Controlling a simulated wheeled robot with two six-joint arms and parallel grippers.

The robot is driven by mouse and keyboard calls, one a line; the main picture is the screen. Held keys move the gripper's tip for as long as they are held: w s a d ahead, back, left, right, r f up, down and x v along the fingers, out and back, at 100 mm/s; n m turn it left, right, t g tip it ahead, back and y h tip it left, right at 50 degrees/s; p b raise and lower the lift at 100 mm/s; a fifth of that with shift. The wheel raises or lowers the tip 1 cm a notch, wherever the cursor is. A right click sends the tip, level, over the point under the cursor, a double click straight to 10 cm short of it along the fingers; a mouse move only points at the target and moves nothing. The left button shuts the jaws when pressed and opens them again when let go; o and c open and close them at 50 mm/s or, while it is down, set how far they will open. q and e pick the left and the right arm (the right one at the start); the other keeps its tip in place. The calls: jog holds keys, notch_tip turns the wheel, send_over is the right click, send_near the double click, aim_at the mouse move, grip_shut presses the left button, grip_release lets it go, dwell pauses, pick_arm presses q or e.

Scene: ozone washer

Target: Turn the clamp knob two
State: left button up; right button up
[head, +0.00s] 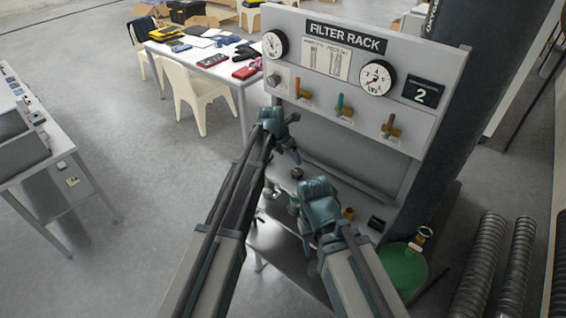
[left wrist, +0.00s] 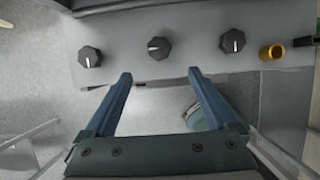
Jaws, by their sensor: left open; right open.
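Three black clamp knobs with white pointer marks sit in a row on the rack's grey ledge in the left wrist view: a left one (left wrist: 90,56), a middle one (left wrist: 158,47) and a right one (left wrist: 232,41). The middle one's mark points left; the other two marks run roughly up and down. My left gripper (left wrist: 160,74) is open and empty, its fingertips just short of the middle knob, one to each side. In the head view my left gripper (head: 293,138) is above the ledge near one black knob (head: 297,173). My right gripper (head: 308,230) is open lower down, its fingers partly hidden.
The filter rack panel (head: 440,60) stands behind, with gauges, coloured levers and a display reading 2. A brass fitting (left wrist: 271,52) is right of the knobs. A green round container (head: 402,268) and ribbed hoses (head: 480,262) stand at right.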

aim_at(297, 172)
pick_arm(q)
jog(key=b+x, duration=1.3)
jog(key=x, duration=0.1)
jog(key=shift+r, duration=0.1)
jog(key=shift+a, duration=0.1)
jog(key=c, duration=1.4)
